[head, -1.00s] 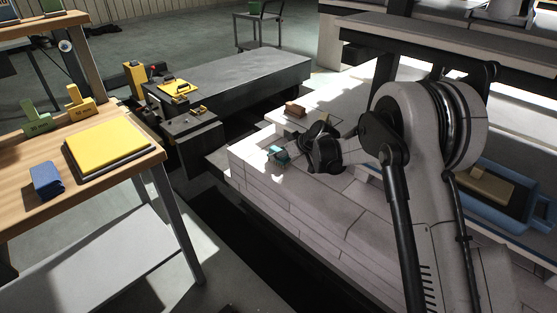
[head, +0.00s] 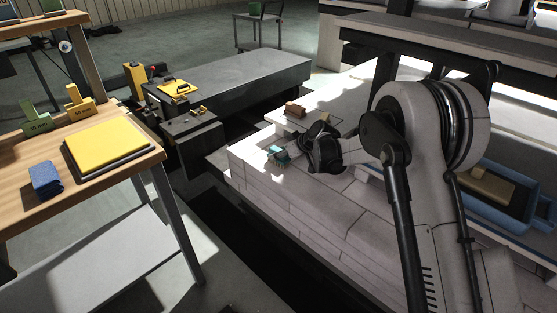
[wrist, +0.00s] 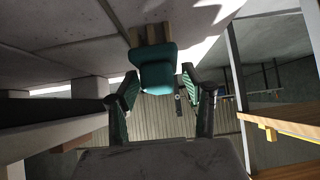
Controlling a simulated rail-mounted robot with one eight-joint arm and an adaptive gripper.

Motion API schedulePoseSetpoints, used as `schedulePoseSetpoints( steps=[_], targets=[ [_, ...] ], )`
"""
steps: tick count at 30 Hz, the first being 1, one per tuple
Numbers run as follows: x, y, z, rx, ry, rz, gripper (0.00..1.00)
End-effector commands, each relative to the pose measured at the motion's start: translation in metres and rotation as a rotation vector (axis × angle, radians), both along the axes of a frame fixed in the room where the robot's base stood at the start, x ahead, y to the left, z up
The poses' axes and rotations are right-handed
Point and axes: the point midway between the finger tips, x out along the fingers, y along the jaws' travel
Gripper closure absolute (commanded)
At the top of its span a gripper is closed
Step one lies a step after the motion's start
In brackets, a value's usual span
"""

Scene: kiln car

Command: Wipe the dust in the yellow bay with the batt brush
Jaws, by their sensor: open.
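My gripper (head: 291,154) is low over the near left part of the pale brick deck (head: 345,225) in the head view. A teal-handled thing with a tan, ribbed end, which looks like the batt brush (wrist: 157,72), sits between my open fingertips in the wrist view. Its teal part (head: 277,154) also shows just left of the gripper in the head view. The fingers stand on either side of the handle; I cannot tell whether they touch it. I cannot make out any dust or a marked yellow bay on the deck.
A small brown block (head: 295,109) lies on the deck behind the gripper. A blue tray (head: 528,216) is at right. A dark gap separates table and deck.

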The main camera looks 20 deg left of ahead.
Motion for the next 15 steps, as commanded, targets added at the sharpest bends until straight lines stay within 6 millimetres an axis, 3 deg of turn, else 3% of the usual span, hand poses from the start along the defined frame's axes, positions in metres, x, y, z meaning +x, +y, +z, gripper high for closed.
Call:
schedulePoseSetpoints(
  steps=[4, 13, 15],
  targets=[
    [0.0000, 0.0000, 0.0003, 0.000, 0.000, 0.000, 0.58],
    [-0.0001, 0.0000, 0.0001, 0.000, 0.000, 0.000, 0.98],
    [-0.0001, 0.0000, 0.0004, 0.000, 0.000, 0.000, 1.00]
  ],
)
